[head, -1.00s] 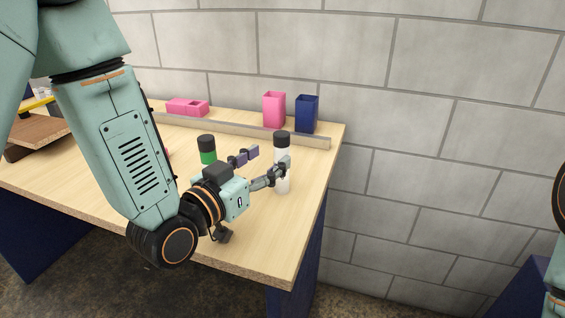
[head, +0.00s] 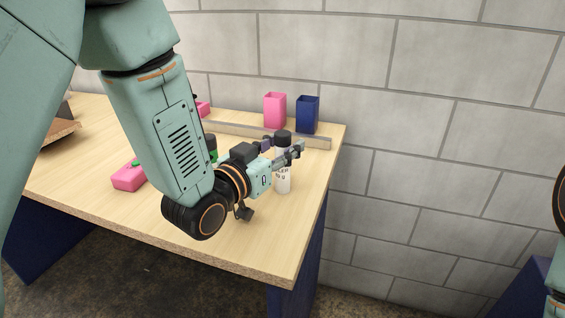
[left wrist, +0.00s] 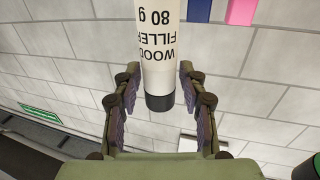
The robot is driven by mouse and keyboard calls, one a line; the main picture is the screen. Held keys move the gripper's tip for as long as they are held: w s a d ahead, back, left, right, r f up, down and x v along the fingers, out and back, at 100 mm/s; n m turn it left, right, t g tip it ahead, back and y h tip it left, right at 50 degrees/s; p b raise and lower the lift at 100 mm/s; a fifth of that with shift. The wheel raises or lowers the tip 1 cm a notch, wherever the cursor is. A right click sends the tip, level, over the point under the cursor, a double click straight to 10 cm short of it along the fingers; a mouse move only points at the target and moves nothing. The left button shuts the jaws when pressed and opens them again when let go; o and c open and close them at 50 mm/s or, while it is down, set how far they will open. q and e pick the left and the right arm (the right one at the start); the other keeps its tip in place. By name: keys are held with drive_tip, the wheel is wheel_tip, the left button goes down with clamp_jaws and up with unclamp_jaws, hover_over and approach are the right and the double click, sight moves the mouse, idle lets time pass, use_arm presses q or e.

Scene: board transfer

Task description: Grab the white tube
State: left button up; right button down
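The white tube (head: 283,182) with a black cap stands upright near the right end of the table (head: 262,248). It also shows in the left wrist view (left wrist: 160,48), upside down there, with "WOOD FILLER 80 g" on it. My left gripper (head: 284,148) is at the tube's upper part, with one finger on each side. In the left wrist view the fingers of my left gripper (left wrist: 160,75) are open, and gaps show between them and the tube and its cap. The fingers hide part of the tube in the head view. My right gripper is not in view.
A green item with a dark cap (head: 212,143) is partly hidden behind my left arm. A pink box (head: 129,179) lies to the left. A pink holder (head: 275,110) and a blue holder (head: 307,114) stand at the back, behind a low rail (head: 315,141). The front right is clear.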

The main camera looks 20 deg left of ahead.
use_arm(q)
drive_tip(key=shift+d, duration=0.1)
drive_tip(key=c, duration=0.7)
clamp_jaws()
drive_tip(key=shift+r, duration=0.15)
